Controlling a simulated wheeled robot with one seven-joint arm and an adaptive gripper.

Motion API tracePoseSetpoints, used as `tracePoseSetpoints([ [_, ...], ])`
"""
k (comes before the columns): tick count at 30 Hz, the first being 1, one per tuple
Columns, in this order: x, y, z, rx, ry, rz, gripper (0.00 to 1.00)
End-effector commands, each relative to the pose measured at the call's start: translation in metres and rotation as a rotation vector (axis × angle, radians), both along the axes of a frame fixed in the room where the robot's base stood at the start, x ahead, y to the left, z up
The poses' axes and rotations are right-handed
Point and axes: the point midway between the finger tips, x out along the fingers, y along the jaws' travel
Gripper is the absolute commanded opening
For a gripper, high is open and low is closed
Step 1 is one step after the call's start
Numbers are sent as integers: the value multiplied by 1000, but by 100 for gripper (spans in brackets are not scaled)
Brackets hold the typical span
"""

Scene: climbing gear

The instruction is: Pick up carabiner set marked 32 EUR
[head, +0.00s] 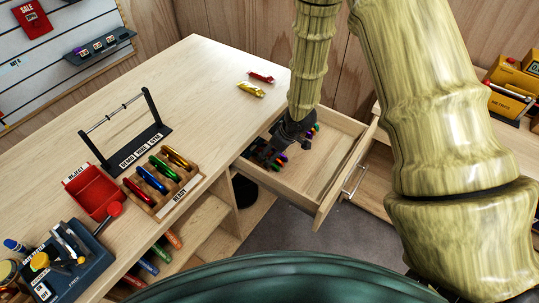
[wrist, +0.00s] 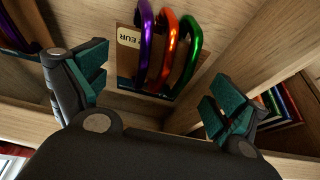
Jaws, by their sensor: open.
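In the wrist view a carabiner set lies ahead between my spread fingers: purple, orange-red and green carabiners (wrist: 168,50) on a brown card with a pale label (wrist: 129,38). The label shows "EUR"; its number cannot be read. My gripper (wrist: 155,85) is open, with nothing between its teal pads.
Another purple carabiner (wrist: 12,32) shows at the wrist view's upper left. Drawer walls enclose the gripper; the drawer's right part is clear. On the bench stand a wooden READY rack (head: 180,197), a red REJECT tray (head: 93,190) and a black stand (head: 135,157).

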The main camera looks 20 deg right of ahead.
Motion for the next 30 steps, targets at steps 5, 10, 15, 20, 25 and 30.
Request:
tracePoseSetpoints([
  [5,7,3,-16,0,4,0,96],
  [10,10,5,-24,0,4,-1,96],
  [15,10,5,-25,0,3,-1,96],
  [20,10,5,-25,0,3,-1,86],
  [25,10,5,-25,0,4,-1,55],
  [30,9,5,-26,0,5,-1,44],
])
